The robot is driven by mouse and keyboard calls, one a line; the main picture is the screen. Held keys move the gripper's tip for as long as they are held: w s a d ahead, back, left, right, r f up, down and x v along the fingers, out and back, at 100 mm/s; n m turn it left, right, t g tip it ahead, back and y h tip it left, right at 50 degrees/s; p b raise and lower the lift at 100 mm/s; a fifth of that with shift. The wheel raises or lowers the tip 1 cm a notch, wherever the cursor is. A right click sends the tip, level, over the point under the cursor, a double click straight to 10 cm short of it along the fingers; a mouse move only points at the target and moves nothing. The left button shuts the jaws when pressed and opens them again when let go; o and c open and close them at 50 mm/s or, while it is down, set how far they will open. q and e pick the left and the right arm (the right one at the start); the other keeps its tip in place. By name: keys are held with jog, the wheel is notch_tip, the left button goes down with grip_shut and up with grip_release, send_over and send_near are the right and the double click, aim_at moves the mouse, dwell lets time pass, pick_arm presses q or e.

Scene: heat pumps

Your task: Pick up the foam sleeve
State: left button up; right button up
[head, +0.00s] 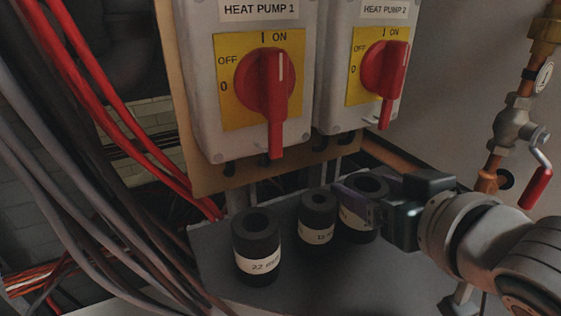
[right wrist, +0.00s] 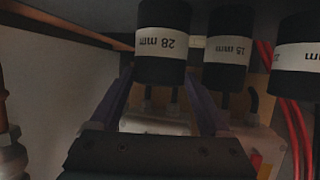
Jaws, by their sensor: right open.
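Three black foam sleeves with white size labels stand upright on a grey surface. The 22 mm sleeve (head: 257,248) is at the left, the narrower 15 mm sleeve (head: 317,217) in the middle, and the third sleeve (head: 358,235) at the right. In the right wrist view the third one reads 28 mm (right wrist: 163,42), upside down. My right gripper (head: 362,205) is open at the 28 mm sleeve. Its two purple fingers appear on either side of that sleeve in the wrist view; contact cannot be told. One finger partly hides this sleeve in the head view. My left gripper is not in view.
Switch boxes for heat pump 1 (head: 232,140) and heat pump 2 (head: 338,97) hang behind the sleeves. Red and grey cables (head: 82,160) run down the left. A copper pipe with a valve (head: 512,125) stands at the right. The grey surface (head: 310,275) is bare in front.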

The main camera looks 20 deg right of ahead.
aim_at(359, 183)
jog(key=shift+p+x, duration=0.45)
jog(key=shift+x, duration=2.05)
jog(key=shift+f, duration=0.15)
jog(key=shift+d, duration=0.1)
jog(key=shift+c, duration=0.3)
jog(key=c, duration=0.4)
jog(key=shift+o, duration=0.2)
